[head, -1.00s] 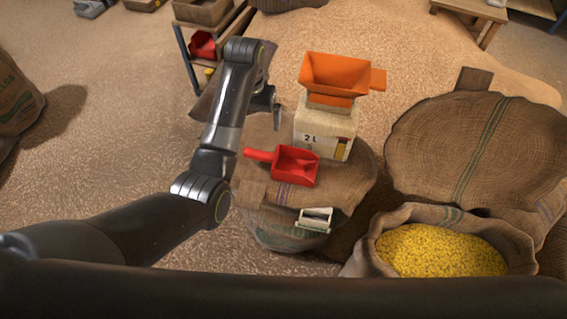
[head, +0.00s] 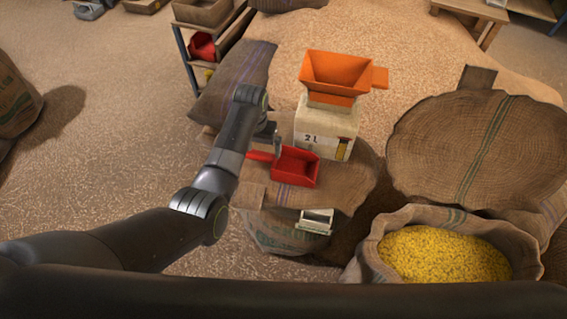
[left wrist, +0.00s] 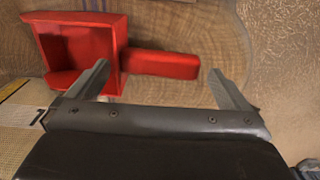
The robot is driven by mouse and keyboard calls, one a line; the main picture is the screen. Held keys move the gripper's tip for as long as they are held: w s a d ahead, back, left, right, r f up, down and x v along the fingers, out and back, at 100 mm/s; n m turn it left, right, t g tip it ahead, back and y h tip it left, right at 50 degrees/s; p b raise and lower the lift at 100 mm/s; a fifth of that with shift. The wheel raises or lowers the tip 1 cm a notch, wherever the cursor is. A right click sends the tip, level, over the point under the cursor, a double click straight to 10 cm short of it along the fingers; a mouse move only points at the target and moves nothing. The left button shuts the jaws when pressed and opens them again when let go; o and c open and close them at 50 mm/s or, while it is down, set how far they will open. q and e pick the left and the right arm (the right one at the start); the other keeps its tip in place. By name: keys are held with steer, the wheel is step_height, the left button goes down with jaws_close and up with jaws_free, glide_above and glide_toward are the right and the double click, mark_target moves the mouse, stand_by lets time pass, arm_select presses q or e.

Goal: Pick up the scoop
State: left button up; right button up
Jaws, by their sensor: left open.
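The red scoop (head: 296,168) lies on a burlap sack top (head: 345,190), its handle pointing left towards my left gripper. My left gripper (head: 272,143) is at the handle end, beside the box. In the left wrist view the scoop (left wrist: 80,48) is at the upper left and its handle runs right. There the open fingers of my left gripper (left wrist: 158,78) spread either side of the handle's length, with nothing clamped between them. I cannot tell the exact height gap to the handle. My right gripper is not in view.
A pale box marked 2 L (head: 325,130) with an orange hopper (head: 337,75) stands just behind the scoop. A small metal-and-cream item (head: 316,220) is in front. An open sack of yellow grain (head: 440,252) is at the lower right. A shelf rack (head: 215,45) stands behind.

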mark_target(259, 153)
arm_select(q)
steer(key=shift+w+d+f, duration=0.1)
steer(key=shift+w+f, duration=0.05)
steer(key=shift+f, duration=1.95)
steer(key=shift+c, duration=0.4)
steer(key=c, duration=0.7)
steer(key=shift+r, duration=0.1)
step_height(259, 153, up, 18)
steer(key=shift+p, duration=1.1)
